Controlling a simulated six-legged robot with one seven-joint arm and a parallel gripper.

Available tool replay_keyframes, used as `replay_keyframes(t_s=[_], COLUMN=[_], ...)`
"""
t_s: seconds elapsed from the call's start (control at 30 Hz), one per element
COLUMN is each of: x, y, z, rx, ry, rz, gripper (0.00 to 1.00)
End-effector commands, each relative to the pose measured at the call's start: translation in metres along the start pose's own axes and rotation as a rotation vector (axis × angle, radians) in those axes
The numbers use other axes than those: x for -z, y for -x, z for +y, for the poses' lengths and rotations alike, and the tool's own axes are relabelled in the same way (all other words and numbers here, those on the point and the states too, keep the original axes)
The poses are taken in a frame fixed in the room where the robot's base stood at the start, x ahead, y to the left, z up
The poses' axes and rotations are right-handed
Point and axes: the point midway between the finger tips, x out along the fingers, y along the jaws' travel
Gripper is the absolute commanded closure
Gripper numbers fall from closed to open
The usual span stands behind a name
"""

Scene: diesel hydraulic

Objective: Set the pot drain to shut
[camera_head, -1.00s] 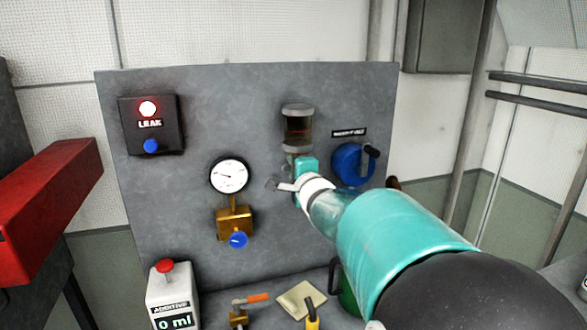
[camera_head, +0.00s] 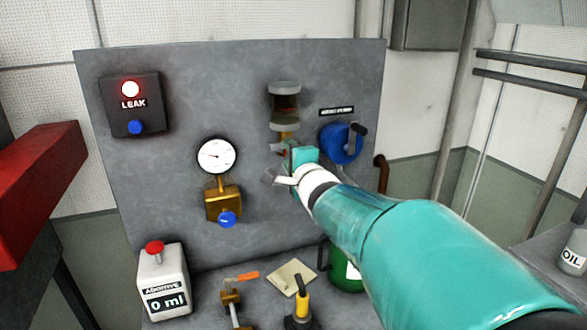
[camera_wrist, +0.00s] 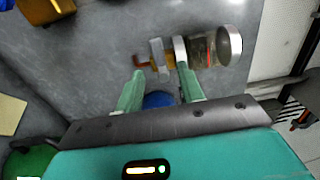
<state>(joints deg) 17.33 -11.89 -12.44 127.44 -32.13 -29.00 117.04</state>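The pot is a glass bowl (camera_head: 285,106) with grey caps, mounted on the grey panel and holding dark liquid. It also shows at the upper right of the wrist view (camera_wrist: 203,51). Its drain (camera_wrist: 167,58) is a brass fitting under the bowl, with a short copper-coloured outlet and a pale grey piece across it, perhaps its handle. In the head view the drain is mostly hidden by my gripper (camera_head: 284,160). In the wrist view my gripper (camera_wrist: 160,70) is open, its fingers apart with the drain ahead between their tips. I cannot tell whether they touch it.
A gauge (camera_head: 217,155) and brass block (camera_head: 223,203) are left. The leak lamp (camera_head: 131,89) glows red. An additive bottle (camera_head: 162,280), an orange-handled valve (camera_head: 231,290) and a green can (camera_head: 347,272) stand below.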

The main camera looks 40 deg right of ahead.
Motion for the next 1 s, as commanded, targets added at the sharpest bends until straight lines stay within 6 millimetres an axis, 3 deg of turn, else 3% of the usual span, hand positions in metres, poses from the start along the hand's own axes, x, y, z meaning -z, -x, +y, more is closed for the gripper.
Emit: replay_keyframes(t_s=[0.2,0.4,1.0], x=[-0.001,-0.001,0.000], y=[0.040,0.064,0.073], z=[-0.001,-0.001,0.000], rx=[0.003,0.002,0.000], ry=[-0.001,0.000,0.000], rz=[-0.001,-0.001,0.000], gripper=[0.62,0.62,0.62])
